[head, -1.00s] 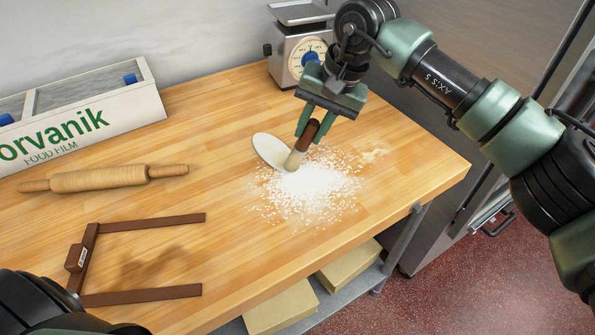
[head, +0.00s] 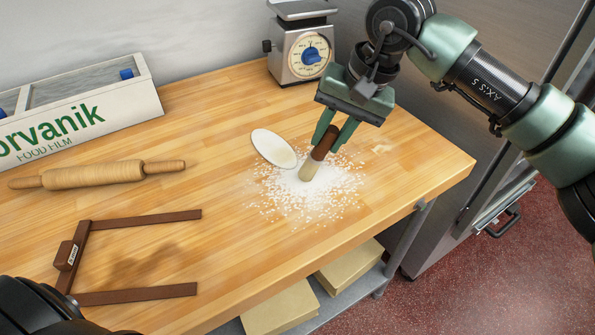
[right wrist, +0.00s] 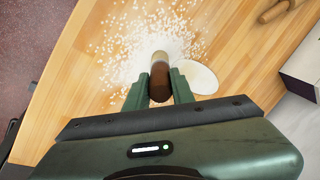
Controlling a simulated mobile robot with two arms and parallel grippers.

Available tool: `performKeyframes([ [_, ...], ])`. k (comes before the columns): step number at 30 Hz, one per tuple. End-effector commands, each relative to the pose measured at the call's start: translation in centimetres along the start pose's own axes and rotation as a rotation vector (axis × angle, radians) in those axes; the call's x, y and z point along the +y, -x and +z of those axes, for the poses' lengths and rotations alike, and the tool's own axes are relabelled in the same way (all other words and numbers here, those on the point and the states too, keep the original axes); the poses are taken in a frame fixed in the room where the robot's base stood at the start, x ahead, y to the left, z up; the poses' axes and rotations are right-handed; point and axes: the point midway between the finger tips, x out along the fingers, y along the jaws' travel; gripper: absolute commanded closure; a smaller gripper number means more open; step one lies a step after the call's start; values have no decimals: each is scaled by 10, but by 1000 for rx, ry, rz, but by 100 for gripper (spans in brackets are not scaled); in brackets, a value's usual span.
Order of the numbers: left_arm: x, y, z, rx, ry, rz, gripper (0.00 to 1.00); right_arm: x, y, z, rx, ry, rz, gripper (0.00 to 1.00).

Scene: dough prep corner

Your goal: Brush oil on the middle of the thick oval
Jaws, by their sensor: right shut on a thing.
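The thick oval (head: 274,148) is a flat, pale white disc on the wooden table, at the left edge of a flour patch; it also shows in the right wrist view (right wrist: 196,78), right of the brush. My right gripper (head: 329,142) is shut on the brush (head: 312,168), which has a brown handle and a pale tan end pointing down. The brush is tilted, its pale end over the flour, just right of the oval and apart from it in the picture. I cannot tell whether that end touches the flour. My left gripper is not in view.
Loose white flour (head: 325,195) is scattered around the brush end. A rolling pin (head: 95,175) and a brown three-sided frame (head: 140,218) lie to the left. A scale (head: 303,50) and a food film box (head: 85,115) stand at the back. The table's front right is clear.

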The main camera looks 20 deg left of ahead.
Motion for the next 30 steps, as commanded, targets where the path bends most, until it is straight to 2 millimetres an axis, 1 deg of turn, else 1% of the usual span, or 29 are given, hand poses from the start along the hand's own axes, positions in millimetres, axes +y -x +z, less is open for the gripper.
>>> performKeyframes([
  [15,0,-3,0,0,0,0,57,0,-3,0,0,1,-1,100],
  [24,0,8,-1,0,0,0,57,-14,-6,-13,-1,0,-1,100],
  [30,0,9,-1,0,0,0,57,-18,-9,-16,0,2,-1,100],
])
